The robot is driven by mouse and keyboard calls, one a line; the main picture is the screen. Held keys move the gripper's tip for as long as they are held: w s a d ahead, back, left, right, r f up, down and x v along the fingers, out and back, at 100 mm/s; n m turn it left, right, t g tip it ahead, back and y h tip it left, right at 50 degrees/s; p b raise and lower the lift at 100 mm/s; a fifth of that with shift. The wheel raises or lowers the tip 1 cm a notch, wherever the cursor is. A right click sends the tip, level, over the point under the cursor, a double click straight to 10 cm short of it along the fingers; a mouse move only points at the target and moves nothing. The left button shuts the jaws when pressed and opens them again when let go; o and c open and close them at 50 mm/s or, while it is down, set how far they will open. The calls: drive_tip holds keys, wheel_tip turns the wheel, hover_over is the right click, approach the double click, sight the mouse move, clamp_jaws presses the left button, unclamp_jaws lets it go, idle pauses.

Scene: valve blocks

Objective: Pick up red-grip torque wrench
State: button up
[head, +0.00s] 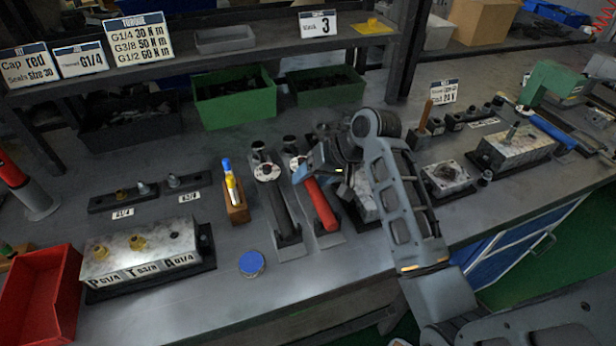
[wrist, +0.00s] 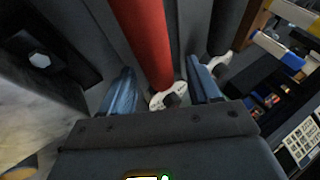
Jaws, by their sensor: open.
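The red-grip torque wrench (head: 322,207) lies on a grey mat on the bench in the head view, its red handle toward the front edge. In the wrist view its red handle (wrist: 147,38) runs to a pale metal end between my two blue fingers. My gripper (head: 308,168) is over the wrench's upper part in the head view and hides some of it. It also shows in the wrist view (wrist: 163,85), open, with one finger on each side of the wrench. I cannot tell whether the fingers touch it.
A black-grip torque wrench (head: 284,215) lies close to the left. A wooden marker holder (head: 236,205) stands further left, with a blue round cap (head: 252,263) in front. A metal block (head: 362,195) sits just right, under my arm. Green bins (head: 235,105) stand behind.

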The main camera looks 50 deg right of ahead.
drive_tip(key=shift+r, duration=0.1)
clamp_jaws()
idle(0.5)
